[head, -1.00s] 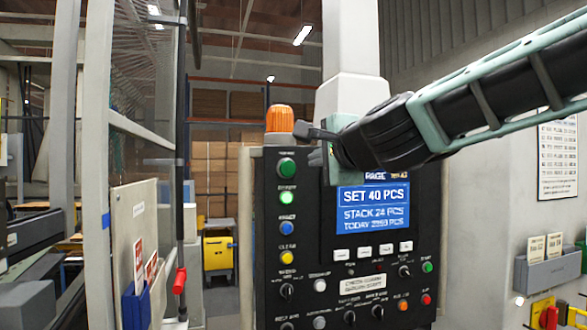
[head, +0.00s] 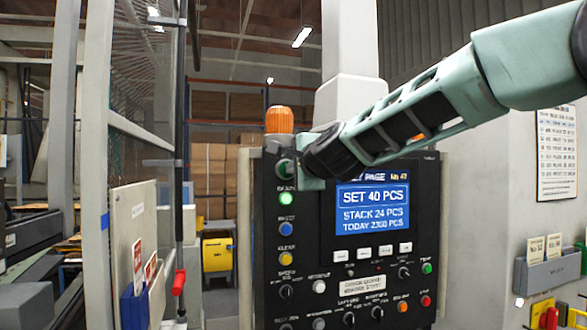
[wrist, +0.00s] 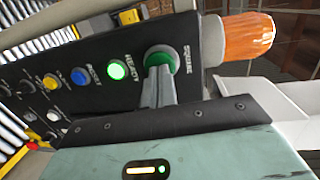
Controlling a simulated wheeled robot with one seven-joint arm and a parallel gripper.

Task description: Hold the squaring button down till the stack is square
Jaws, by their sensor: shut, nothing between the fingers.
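The squaring button is the green button (wrist: 160,57) in a pale ring, labelled SQUARE, at the top of the black panel. My gripper (wrist: 160,72) is shut and empty, its fingertips over the button's face. They look to be at or against the button; I cannot tell how far it is pressed. In the head view my gripper (head: 291,164) covers part of the panel's top left corner and partly hides the button (head: 283,168). The screen (head: 372,208) reads SET 40 PCS and STACK 24 PCS. The stack itself is not clearly seen.
Below the button are a lit green button (head: 285,198), a blue button (head: 286,228) and a yellow button (head: 286,258). An orange beacon (head: 279,120) stands above the panel. A mesh guard (head: 138,75) is at left. A grey post (head: 350,100) rises behind the panel.

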